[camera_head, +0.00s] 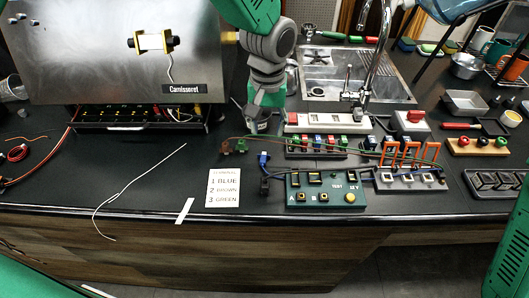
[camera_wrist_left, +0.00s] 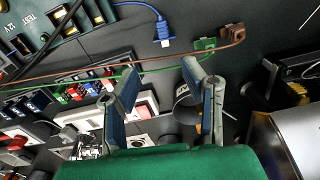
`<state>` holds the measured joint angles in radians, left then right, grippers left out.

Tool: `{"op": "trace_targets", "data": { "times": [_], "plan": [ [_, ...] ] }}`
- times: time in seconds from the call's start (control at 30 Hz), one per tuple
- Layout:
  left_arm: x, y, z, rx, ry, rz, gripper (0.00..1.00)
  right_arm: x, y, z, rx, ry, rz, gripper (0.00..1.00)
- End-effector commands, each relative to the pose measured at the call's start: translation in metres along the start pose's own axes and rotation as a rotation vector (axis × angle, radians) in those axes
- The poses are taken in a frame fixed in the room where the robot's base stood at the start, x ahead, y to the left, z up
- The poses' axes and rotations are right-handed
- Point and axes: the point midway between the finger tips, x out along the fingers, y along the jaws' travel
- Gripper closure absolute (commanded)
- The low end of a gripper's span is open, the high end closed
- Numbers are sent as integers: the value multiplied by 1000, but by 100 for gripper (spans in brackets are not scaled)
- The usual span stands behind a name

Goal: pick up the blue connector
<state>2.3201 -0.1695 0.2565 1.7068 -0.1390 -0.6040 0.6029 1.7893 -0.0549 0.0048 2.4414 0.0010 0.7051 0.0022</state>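The blue connector (camera_head: 263,158) lies on the dark counter just left of the green test board (camera_head: 325,190). It also shows near the top of the left wrist view, with its blue cable (camera_wrist_left: 163,22) curving away from it. My left gripper (camera_head: 258,122) is above the counter, behind the connector in the head view. In the left wrist view my left gripper (camera_wrist_left: 160,76) has its fingers apart with nothing between them, and the connector is beyond the fingertips. My right gripper is not in view.
Green (camera_wrist_left: 205,44) and brown (camera_wrist_left: 233,33) connectors lie near the blue one, their wires crossing the counter. A terminal card (camera_head: 224,187) lies in front. The steel brewer (camera_head: 125,60) stands left, a sink (camera_head: 335,75) behind right. Rows of switches (camera_head: 318,143) crowd the right side.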

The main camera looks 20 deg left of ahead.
Motion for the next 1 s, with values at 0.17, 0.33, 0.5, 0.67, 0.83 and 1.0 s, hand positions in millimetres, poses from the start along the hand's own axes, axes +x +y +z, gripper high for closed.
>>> {"op": "trace_targets", "data": {
  "times": [0.17, 0.33, 0.5, 0.67, 0.83, 1.0],
  "plan": [
    [32, -3, -2, 0, -5, 2, 62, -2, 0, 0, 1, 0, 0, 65],
    [43, -6, -2, -1, -4, 5, 62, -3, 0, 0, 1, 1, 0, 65],
    [63, -8, 2, -1, -5, 4, 62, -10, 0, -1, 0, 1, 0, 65],
    [86, -6, 2, 0, -4, 2, 62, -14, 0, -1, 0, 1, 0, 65],
    [93, -5, 1, -1, -1, 2, 62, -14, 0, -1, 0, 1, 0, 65],
    [93, -6, 2, -1, -1, 3, 66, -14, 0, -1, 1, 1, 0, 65]
  ]
}}
